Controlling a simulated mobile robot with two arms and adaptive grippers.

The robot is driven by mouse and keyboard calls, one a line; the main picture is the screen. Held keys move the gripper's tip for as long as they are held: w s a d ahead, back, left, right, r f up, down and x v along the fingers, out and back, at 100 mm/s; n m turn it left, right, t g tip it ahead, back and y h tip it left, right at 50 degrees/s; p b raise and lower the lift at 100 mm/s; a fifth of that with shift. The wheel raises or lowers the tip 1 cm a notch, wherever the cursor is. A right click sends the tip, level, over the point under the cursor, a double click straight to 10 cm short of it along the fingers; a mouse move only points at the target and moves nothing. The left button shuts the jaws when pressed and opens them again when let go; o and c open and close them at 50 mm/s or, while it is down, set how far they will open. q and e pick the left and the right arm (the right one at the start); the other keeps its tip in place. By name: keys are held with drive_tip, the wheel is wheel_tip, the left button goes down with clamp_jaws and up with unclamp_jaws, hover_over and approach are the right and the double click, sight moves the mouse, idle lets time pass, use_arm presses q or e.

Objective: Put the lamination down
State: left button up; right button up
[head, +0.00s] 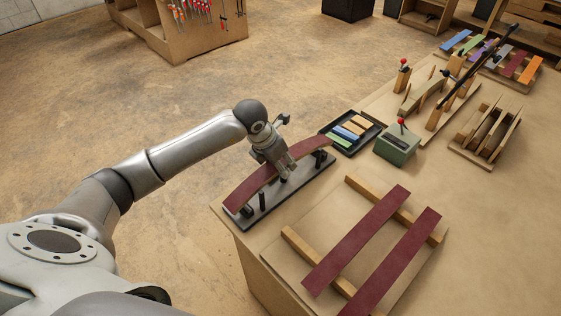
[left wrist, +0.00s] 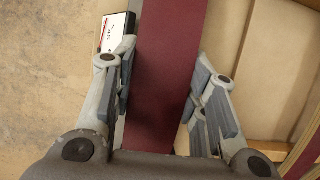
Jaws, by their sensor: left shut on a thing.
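A curved dark red lamination (head: 248,187) with a pale wooden edge lies along a grey base plate (head: 296,193) with black posts (head: 262,201) at the table's left corner. My left gripper (head: 285,173) is shut on the middle of the lamination from above. In the left wrist view the lamination (left wrist: 168,70) runs between the two fingers of the gripper (left wrist: 164,62). Whether it rests on the posts or hangs just above them I cannot tell. Two flat dark red strips (head: 358,240) lie across wooden rails (head: 312,258) on a board. My right gripper is not in view.
A black tray (head: 343,147) of coloured blocks and a green box (head: 398,148) with a red knob stand behind the plate. A wooden rack (head: 487,137) and a clamp fixture (head: 440,100) are farther right. Bare tabletop (head: 420,187) lies between the board and these.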

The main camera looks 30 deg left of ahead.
use_arm(q)
drive_tip(key=shift+f, duration=0.25)
drive_tip(key=o, duration=1)
drive_tip(key=shift+o, duration=0.2)
drive_tip(key=shift+r, duration=0.15)
drive_tip(key=shift+r, duration=0.25)
drive_tip(key=shift+r+p, duration=0.4)
drive_tip(key=shift+p, duration=0.3)
drive_tip(key=b+v, duration=0.2)
drive_tip(key=v, duration=0.9)
drive_tip(key=shift+s+r, duration=0.2)
drive_tip(key=shift+r, duration=0.15)
drive_tip(key=shift+a+f, duration=0.1)
